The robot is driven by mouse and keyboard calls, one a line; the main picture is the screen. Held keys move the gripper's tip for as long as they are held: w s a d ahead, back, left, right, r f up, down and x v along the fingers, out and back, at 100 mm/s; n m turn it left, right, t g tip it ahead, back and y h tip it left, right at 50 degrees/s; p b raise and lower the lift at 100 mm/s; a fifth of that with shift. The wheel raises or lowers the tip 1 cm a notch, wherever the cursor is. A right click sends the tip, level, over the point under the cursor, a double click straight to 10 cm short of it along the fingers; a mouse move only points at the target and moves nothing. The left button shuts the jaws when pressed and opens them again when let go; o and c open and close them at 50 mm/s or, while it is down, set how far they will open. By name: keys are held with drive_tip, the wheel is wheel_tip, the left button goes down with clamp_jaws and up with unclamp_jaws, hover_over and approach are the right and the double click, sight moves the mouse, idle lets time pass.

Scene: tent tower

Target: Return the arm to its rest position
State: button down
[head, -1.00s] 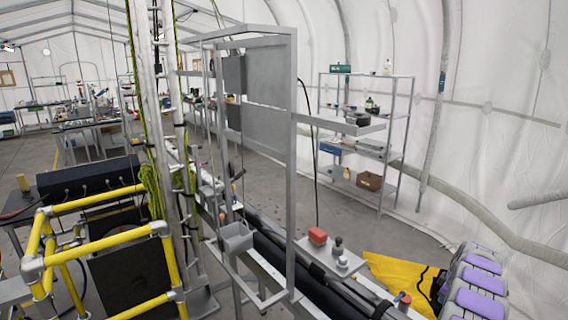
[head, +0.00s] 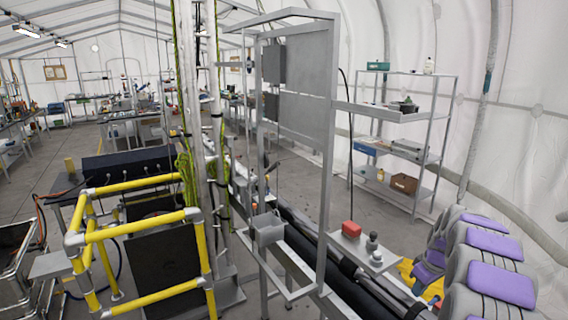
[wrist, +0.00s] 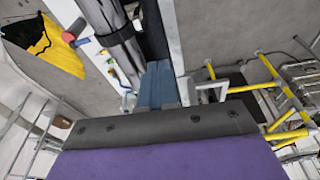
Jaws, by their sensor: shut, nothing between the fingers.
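My gripper (wrist: 157,88) shows in the wrist view as a blue-grey pair of fingers, closed together with nothing between them, beyond my dark grey and purple wrist housing. It points down toward the grey floor and the black pipes. In the head view my purple-padded grey arm (head: 500,265) is folded at the lower right. My fingertips cannot be made out there.
A yellow railing (head: 150,222) is at left. Shelving (head: 430,150) stands behind. A yellow cloth (wrist: 55,50) lies on the floor.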

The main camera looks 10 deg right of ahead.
drive_tip(key=s+a+r+g+b, duration=0.1)
drive_tip(key=s+a+b, duration=0.1)
drive_tip(key=s+a, duration=0.45)
drive_tip(key=s+a+r+m+b, duration=0.1)
drive_tip(key=s+a, duration=0.3)
drive_tip(key=a, duration=0.6)
drive_tip(key=s+a+r+g+b, duration=0.1)
drive_tip(key=s+a+b, duration=0.1)
drive_tip(key=s+a, duration=0.45)
drive_tip(key=s+a+f+m+b, duration=0.1)
drive_tip(key=s+a+f, duration=0.1)
drive_tip(key=s, duration=0.5)
drive_tip(key=s+a+f+m+g+b, duration=0.1)
drive_tip(key=s+a+f+b, duration=0.1)
drive_tip(key=s+a, duration=0.3)
drive_tip(key=s+a+f+g+b, duration=0.1)
drive_tip(key=s+a, duration=0.3)
drive_tip(key=s, duration=0.6)
drive_tip(key=shift+s+f+m, duration=0.15)
drive_tip(key=shift+f+m, duration=0.25)
drive_tip(key=shift+f, duration=0.2)
